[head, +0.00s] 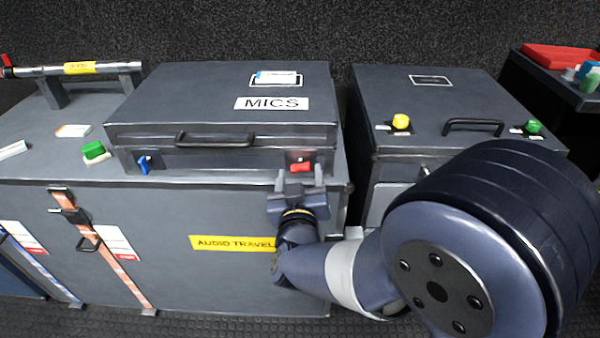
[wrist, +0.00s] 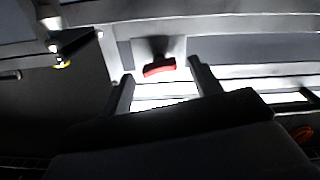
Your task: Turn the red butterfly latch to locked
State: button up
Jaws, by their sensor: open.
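The red butterfly latch (head: 300,167) sits on a light metal plate on the front of the MICS case (head: 225,134), near its right end. Its red wing lies roughly level in the head view. The wrist view shows the red latch (wrist: 159,67) a little tilted, ahead of the fingers and between them. My gripper (head: 300,180) is open just in front of and slightly below the latch, one finger to each side. It also shows in the wrist view (wrist: 163,86). The fingers look apart from the latch; exact depth is hard to tell.
A blue latch (head: 145,164) is at the case's left end, and a black handle (head: 215,140) is between the latches. The case rests on a big grey trunk (head: 215,285). A second case (head: 430,92) with yellow and green knobs stands at right.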

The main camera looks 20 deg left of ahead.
jog(key=shift+x, duration=0.9)
jog(key=shift+c, duration=0.2)
jog(key=c, duration=1)
jog(key=shift+o, duration=0.2)
jog(key=shift+m+b, duration=1.2)
jog(key=shift+m, duration=0.1)
jog(key=o, duration=1)
jog(key=p+v, duration=0.1)
jog(key=v, duration=0.9)
jog(key=shift+s+p, duration=0.3)
jog(key=shift+s, duration=0.15)
